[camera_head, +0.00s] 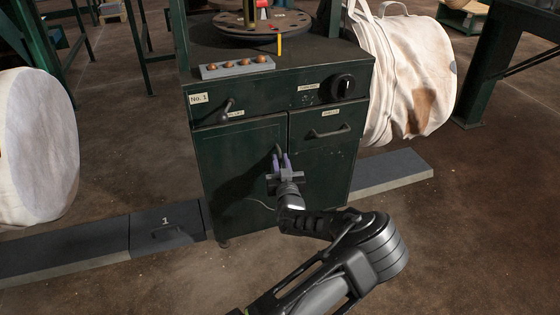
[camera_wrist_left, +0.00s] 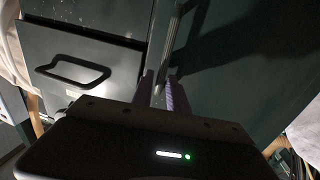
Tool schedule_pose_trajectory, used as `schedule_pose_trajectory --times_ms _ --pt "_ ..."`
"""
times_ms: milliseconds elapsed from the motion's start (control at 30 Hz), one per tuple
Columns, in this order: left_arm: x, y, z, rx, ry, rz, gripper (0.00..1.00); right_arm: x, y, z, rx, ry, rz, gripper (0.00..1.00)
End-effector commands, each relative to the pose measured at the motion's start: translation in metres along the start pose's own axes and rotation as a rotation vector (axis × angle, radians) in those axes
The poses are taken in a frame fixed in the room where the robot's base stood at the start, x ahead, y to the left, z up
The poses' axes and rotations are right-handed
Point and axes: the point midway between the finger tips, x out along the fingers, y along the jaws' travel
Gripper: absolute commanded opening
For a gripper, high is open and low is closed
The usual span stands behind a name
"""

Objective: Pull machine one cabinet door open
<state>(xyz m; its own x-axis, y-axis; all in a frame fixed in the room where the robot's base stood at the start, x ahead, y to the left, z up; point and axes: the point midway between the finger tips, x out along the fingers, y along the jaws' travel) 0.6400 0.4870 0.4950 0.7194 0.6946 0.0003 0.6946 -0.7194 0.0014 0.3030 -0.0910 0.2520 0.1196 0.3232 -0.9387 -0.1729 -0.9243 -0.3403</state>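The machine one cabinet (camera_head: 240,165), dark green and marked "No. 1", stands in the middle of the head view. Its left-hand door (camera_head: 228,165) looks shut. The door's upright dark bar handle (camera_head: 277,149) is near the door's right edge. The handle also shows in the left wrist view (camera_wrist_left: 173,42). My left gripper (camera_head: 280,160) is at this handle, with its fingers apart on either side of the bar. In the left wrist view the two fingertips (camera_wrist_left: 160,80) flank the bar; contact is hard to make out. My right gripper is not in view.
Right of the door is a panel with a horizontal handle (camera_head: 329,132). Above are a lever (camera_head: 227,108) and a black knob (camera_head: 343,86). White bulk bags lie left (camera_head: 38,145) and right (camera_head: 410,75). A low grey strip (camera_head: 85,240) crosses the floor.

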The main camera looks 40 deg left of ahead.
Motion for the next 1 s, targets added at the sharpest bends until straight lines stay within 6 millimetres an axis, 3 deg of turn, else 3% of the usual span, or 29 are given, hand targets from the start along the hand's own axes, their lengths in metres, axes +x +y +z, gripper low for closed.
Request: schedule_pose_trajectory --times_ms 167,433,700,1000 --pt "0.016 0.0 0.001 0.001 0.0 0.001 0.2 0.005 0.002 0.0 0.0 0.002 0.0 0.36" --pt "0.017 0.0 0.0 0.001 -0.001 0.0 0.2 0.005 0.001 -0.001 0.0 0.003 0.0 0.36" --pt "0.017 0.0 0.0 0.001 -0.001 0.0 0.0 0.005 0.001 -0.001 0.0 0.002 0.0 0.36" --pt "0.017 0.0 0.0 0.001 -0.001 0.0 0.0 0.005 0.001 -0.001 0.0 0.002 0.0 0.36"
